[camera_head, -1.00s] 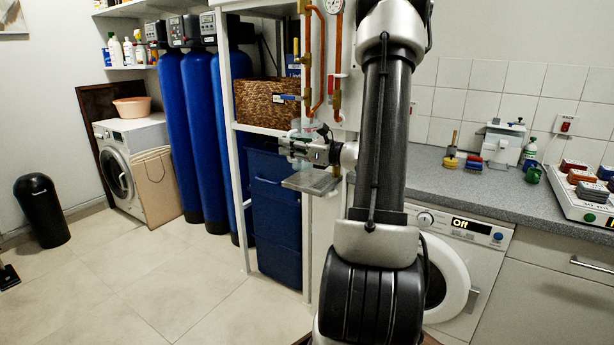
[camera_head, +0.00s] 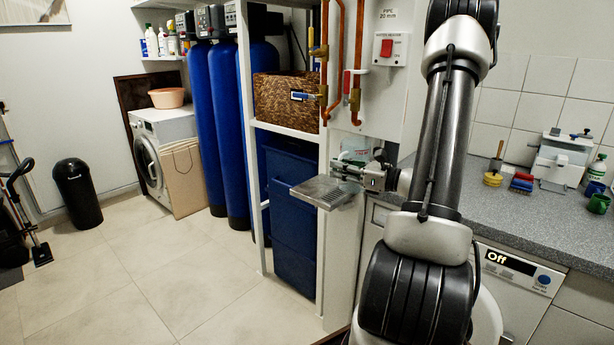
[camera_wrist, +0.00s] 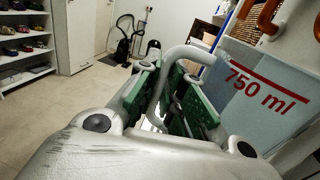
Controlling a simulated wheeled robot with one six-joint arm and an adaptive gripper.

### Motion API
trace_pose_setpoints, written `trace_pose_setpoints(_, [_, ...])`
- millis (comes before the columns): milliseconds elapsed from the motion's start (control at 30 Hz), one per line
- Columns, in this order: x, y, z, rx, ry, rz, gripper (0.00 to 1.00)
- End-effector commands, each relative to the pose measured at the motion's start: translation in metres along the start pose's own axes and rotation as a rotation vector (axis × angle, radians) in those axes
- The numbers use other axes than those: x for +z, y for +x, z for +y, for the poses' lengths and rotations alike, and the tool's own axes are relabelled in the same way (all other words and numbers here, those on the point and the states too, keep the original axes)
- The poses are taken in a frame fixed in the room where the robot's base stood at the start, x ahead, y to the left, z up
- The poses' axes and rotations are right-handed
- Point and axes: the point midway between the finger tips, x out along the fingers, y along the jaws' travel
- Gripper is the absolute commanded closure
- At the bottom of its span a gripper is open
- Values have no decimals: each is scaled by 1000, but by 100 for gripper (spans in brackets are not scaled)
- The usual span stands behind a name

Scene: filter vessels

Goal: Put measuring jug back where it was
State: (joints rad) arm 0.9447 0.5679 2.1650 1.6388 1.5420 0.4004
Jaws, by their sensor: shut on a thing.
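The measuring jug (camera_wrist: 235,88) is clear with a red line and "750 ml" on its wall, large at the right of the wrist view. Its pale curved handle (camera_wrist: 187,56) runs down between the green-padded fingers of my gripper (camera_wrist: 172,98), which is shut on it. In the head view, the jug (camera_head: 357,148) shows only partly, pale and see-through, behind my gripper (camera_head: 358,172). A metal grated tray (camera_head: 326,192) juts out to the left of and a little below the gripper. I cannot tell whether the jug touches anything beneath it.
Copper pipes (camera_head: 333,60) and a red switch (camera_head: 387,47) are above on the white panel. Blue bins (camera_head: 296,215) stand in the shelf left of it. A grey counter (camera_head: 520,215) with several items lies to the right. The floor at left is mostly open.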

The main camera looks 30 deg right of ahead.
Motion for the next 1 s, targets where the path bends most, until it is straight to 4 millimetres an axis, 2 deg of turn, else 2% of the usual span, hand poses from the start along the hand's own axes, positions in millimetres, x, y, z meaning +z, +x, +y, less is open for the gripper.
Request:
trace_pose_setpoints(33, [0,16,2,7,0,0,100])
trace_pose_setpoints(200, [0,67,2,6,-1,0,100])
trace_pose_setpoints(400, [0,111,1,2,0,1,100])
trace_pose_setpoints(700, [0,138,0,0,0,0,100])
trace_pose_setpoints(867, [-31,135,-1,-2,5,1,100])
trace_pose_setpoints(1000, [-36,135,0,-2,1,0,100])
